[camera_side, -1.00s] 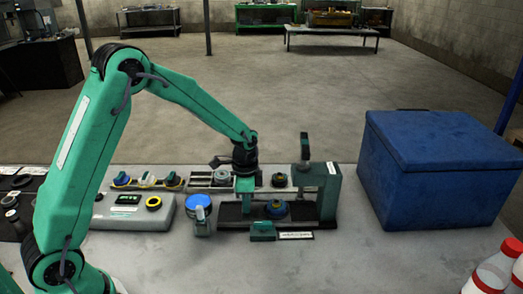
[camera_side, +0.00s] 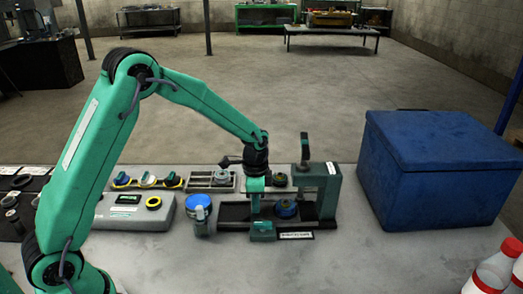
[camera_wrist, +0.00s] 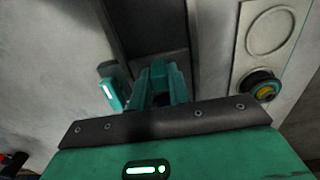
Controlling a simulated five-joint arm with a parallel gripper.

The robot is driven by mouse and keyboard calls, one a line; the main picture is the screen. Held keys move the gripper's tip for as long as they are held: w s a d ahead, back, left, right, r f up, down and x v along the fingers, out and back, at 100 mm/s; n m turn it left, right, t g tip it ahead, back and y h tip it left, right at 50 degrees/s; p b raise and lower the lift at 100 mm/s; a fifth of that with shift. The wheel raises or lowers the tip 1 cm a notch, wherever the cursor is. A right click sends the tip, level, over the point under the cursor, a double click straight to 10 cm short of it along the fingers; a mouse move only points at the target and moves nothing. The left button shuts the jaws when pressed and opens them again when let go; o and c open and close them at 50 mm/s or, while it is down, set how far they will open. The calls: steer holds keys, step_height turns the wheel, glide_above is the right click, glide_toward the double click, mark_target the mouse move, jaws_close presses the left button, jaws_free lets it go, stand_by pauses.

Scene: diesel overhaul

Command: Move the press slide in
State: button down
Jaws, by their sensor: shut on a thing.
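The press (camera_side: 325,180) has a green upright frame with a dark lever on top, at the right end of a dark base (camera_side: 237,223). On the base is the press slide, mostly hidden by my gripper; a dark round part with a blue and yellow ring (camera_side: 285,209) sits on it, beside the press frame. My gripper (camera_side: 256,208) points down just left of that part. In the wrist view my gripper's green fingers (camera_wrist: 159,85) are close together over the dark track. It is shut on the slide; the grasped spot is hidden.
A green block (camera_side: 262,230) and a label plate (camera_side: 296,235) lie at the base's front. A blue-topped jar (camera_side: 198,207) stands left. Behind is a tray (camera_side: 212,187) of parts. A grey control box (camera_side: 130,215) is farther left, a large blue box (camera_side: 435,170) right.

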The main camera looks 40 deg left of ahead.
steer(key=shift+w+d, duration=0.1)
steer(key=shift+w, duration=0.05)
steer(key=shift+w+d, duration=1.15)
steer(key=shift+w, duration=0.05)
steer(key=c, duration=1.8)
jaws_free()
steer(key=shift+w+d, duration=0.1)
steer(key=o, duration=0.4)
steer(key=shift+o, duration=0.2)
steer(key=shift+r, duration=0.1)
steer(key=shift+r, duration=2.65)
steer(key=shift+r, duration=0.1)
